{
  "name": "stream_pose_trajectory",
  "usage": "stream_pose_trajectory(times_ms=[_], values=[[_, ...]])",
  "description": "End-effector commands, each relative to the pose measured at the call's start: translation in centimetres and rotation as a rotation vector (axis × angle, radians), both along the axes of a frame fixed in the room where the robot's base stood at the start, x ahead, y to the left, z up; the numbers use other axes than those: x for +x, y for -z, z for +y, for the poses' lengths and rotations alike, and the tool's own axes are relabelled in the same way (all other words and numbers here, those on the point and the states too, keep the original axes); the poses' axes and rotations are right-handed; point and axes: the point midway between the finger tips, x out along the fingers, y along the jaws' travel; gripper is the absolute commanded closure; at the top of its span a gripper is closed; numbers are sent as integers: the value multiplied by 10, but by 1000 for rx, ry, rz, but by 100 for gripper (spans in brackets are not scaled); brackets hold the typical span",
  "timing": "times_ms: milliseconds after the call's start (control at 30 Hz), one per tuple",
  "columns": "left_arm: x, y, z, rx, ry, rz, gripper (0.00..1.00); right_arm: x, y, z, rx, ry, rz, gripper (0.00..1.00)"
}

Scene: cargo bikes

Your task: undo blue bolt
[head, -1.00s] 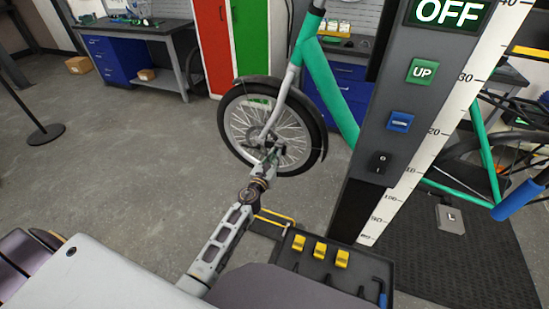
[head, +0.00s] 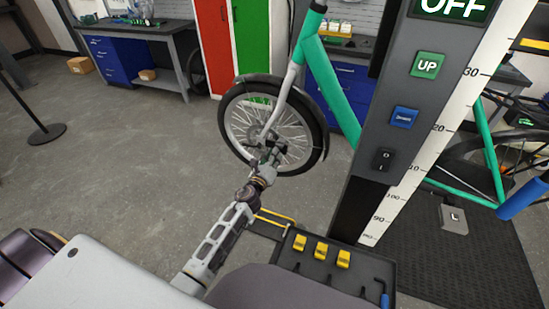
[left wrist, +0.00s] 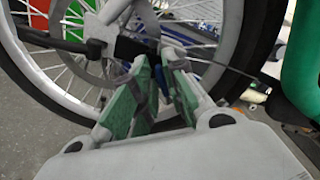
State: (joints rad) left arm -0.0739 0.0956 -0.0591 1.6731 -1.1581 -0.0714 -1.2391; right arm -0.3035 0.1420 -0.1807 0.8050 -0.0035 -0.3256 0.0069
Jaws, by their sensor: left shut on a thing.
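The front wheel (head: 268,122) of the bike, with a black tyre and silver spokes, hangs under the silver fork (head: 281,92). My left gripper (head: 271,153) is at the wheel's hub area, partly hidden against the spokes. In the left wrist view its green-padded fingers (left wrist: 158,68) are closed around a small blue piece, the blue bolt (left wrist: 161,82), beside the wheel. Most of the bolt is hidden by the fingers. My right gripper is not in view.
A grey lift column (head: 408,115) with UP and blue buttons stands right of the wheel. A tray (head: 291,262) with yellow pieces and a blue-handled hex key (head: 384,296) sits below. The green frame tube (head: 333,90) runs close by.

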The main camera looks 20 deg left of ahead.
Motion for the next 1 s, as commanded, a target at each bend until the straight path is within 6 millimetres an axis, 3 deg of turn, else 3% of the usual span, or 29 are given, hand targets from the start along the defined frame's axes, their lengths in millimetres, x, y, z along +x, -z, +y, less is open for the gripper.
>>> stream_pose_trajectory(times_ms=[400,1000], values=[[0,3,3,-398,-2,0,100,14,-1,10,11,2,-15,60],[0,7,5,-865,-2,-1,100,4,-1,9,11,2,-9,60]])
